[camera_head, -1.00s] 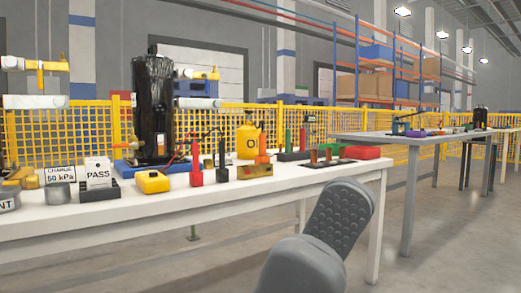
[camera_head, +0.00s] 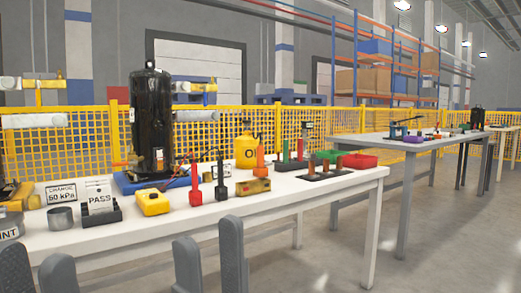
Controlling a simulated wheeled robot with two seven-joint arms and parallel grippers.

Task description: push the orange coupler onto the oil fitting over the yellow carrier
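An upright orange coupler (camera_head: 260,161) shows just above a yellow-brown block (camera_head: 253,187), perhaps the yellow carrier, on the white table; I cannot tell whether it stands in the block or behind it. The black compressor (camera_head: 150,115) stands on a blue base (camera_head: 126,186) at the left. The oil fitting is too small to make out. My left gripper (camera_head: 38,272) is open and empty at the bottom left, in front of the table. My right gripper (camera_head: 210,262) is open and empty at the bottom centre, below the table's front edge.
On the white table (camera_head: 330,190) stand a red handle (camera_head: 196,186), a black handle (camera_head: 222,182), a yellow box (camera_head: 153,202), a PASS card (camera_head: 100,196), a yellow oil jug (camera_head: 246,150) and a red bin (camera_head: 360,160). A grey table (camera_head: 400,142) stands at the right.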

